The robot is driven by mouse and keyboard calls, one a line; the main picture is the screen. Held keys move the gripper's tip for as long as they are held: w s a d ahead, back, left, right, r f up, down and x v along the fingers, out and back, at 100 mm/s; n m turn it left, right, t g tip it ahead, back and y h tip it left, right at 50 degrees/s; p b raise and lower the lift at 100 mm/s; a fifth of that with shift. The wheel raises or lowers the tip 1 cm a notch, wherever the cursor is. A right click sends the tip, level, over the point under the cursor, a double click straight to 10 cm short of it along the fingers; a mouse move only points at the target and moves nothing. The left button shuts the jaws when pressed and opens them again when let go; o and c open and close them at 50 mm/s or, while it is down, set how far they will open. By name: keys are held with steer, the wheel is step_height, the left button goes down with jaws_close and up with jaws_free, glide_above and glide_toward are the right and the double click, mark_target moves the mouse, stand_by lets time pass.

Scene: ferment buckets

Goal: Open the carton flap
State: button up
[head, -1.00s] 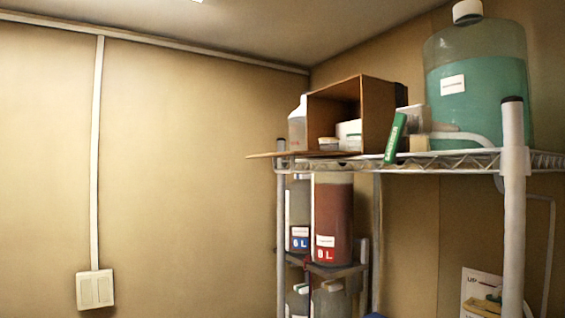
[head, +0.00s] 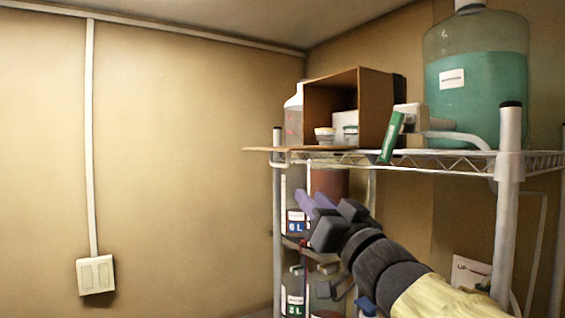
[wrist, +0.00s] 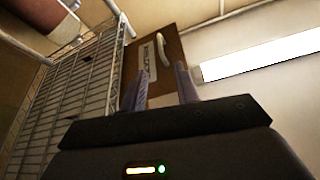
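The brown carton (head: 377,105) stands on the top wire shelf, and its open side shows white containers inside. A flat brown flap (head: 262,149) sticks out level to the left at its base, past the shelf edge. In the wrist view, a brown panel (wrist: 172,66) with a white label and a white handle shows beyond the fingers; it appears to be this flap from below. My gripper (head: 313,199) is below the shelf, in front of the bottles. Its two purple fingers are apart and empty in the wrist view (wrist: 163,82). No contact with the flap shows.
The wire shelf (head: 450,160) has a front post (head: 510,160) to the right of my arm. Labelled bottles (head: 296,225) fill the rack below. Left of the rack is free room.

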mark_target(278, 165)
steer(key=p+x, duration=0.6)
steer(key=x, duration=0.8)
steer(key=shift+w+r, duration=0.15)
steer(key=shift+r, duration=0.05)
steer(key=shift+w+a, duration=0.25)
steer(key=shift+w, duration=0.1)
jaws_close()
